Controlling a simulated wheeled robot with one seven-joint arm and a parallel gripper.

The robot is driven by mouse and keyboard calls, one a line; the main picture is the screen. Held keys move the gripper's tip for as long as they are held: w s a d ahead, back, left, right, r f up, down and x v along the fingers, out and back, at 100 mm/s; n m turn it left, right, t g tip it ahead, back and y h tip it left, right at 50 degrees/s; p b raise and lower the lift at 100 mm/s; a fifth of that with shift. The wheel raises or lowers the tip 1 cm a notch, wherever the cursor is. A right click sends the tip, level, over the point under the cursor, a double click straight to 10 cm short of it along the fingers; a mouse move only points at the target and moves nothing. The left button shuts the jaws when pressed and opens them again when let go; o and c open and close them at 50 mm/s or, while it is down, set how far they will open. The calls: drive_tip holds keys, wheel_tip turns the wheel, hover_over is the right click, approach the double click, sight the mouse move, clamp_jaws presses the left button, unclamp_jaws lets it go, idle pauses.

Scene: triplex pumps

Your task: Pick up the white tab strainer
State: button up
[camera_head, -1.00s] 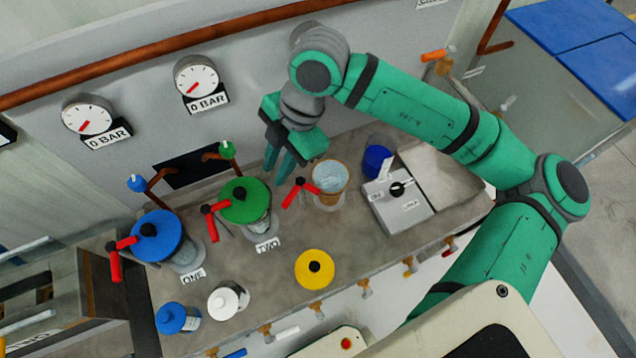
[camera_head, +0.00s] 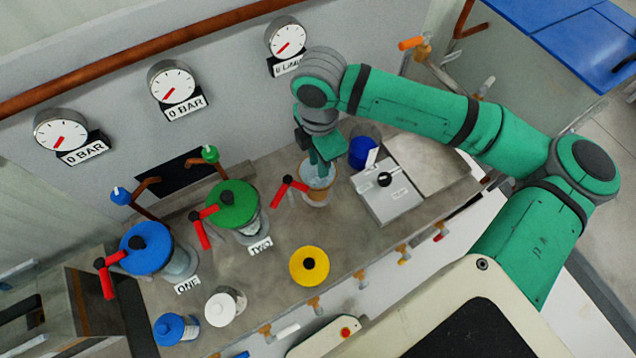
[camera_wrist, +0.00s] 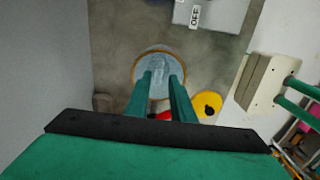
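An open pot (camera_head: 314,192) with an orange-brown rim and pale blue inside stands at the right end of the pump row. It also shows in the wrist view (camera_wrist: 159,62). My gripper (camera_head: 318,166) is above this pot, its fingers pointing down over the opening. In the wrist view the two green fingers (camera_wrist: 160,78) are apart with nothing clearly held between them. A dark blue cup (camera_head: 364,152) with a white tab (camera_head: 372,158) stands right of my gripper. I cannot tell whether the tabbed strainer is this cup or something inside the pot.
A yellow lid (camera_head: 309,266) lies in front of the pot. A grey switch box (camera_head: 388,195) is to the right. Pumps with green (camera_head: 233,205) and blue (camera_head: 146,247) lids stand left. White (camera_head: 224,306) and blue (camera_head: 174,329) bottles are near the front edge. A wall with gauges is behind.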

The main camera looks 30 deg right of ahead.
drive_tip(key=f, duration=0.4)
drive_tip(key=shift+w+a+f, duration=0.1)
drive_tip(key=shift+a+f, duration=0.1)
clamp_jaws()
drive_tip(key=shift+w+d, duration=0.1)
drive_tip(key=shift+r, duration=0.1)
wheel_tip(320, 180, up, 18)
idle(0.5)
